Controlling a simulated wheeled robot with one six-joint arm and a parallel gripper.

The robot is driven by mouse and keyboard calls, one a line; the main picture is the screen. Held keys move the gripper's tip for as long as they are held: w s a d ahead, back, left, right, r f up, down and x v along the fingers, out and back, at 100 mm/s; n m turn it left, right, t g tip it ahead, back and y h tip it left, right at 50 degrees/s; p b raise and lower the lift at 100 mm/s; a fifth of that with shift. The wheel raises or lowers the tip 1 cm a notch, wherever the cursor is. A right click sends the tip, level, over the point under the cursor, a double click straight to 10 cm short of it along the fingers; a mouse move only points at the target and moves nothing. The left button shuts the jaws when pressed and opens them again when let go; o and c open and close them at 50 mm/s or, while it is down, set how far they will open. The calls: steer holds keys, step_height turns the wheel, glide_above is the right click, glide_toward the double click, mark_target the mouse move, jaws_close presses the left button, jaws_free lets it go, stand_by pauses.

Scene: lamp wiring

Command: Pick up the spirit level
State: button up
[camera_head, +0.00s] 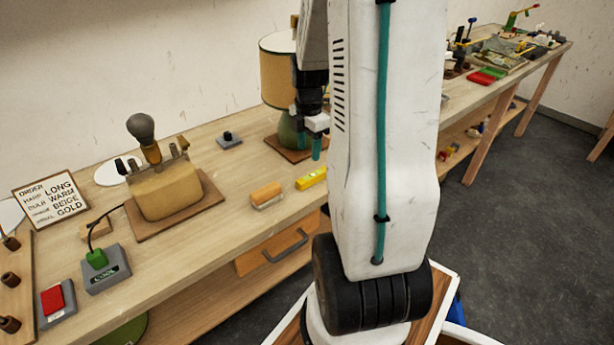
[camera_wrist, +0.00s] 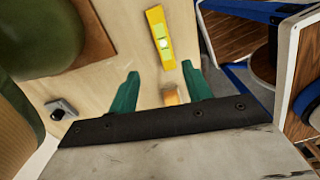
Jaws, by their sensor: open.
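The yellow spirit level (camera_head: 311,180) lies on the workbench near its front edge. Its right end is hidden behind my arm in the head view. In the wrist view the spirit level (camera_wrist: 156,22) lies with its vial showing, past and between my green fingertips. My gripper (camera_head: 310,146) is above the bench with its fingers pointing down. In the wrist view my gripper (camera_wrist: 161,76) is open, with a wide gap and nothing between the fingers. The fingers are apart from the level.
A wooden-topped block (camera_head: 266,194) lies left of the level. A green lamp with a beige shade (camera_head: 277,75) stands close behind my gripper on a brown board. A small grey switch block (camera_head: 229,140) is further left. An open drawer (camera_head: 280,248) juts below the bench edge.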

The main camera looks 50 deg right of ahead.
mark_target(313, 175)
steer(key=shift+s+d+f+n, duration=0.15)
steer(key=shift+d+f, duration=0.25)
steer(key=shift+f, duration=0.1)
steer(key=shift+s+d+f+n, duration=0.1)
steer(key=shift+d+f+n, duration=0.05)
steer(key=shift+d+f, duration=0.3)
steer(key=f, duration=0.5)
steer(key=a+f, duration=0.1)
steer(key=f, duration=0.1)
steer(key=shift+s+f, duration=0.15)
steer(key=shift+s, duration=0.1)
jaws_close()
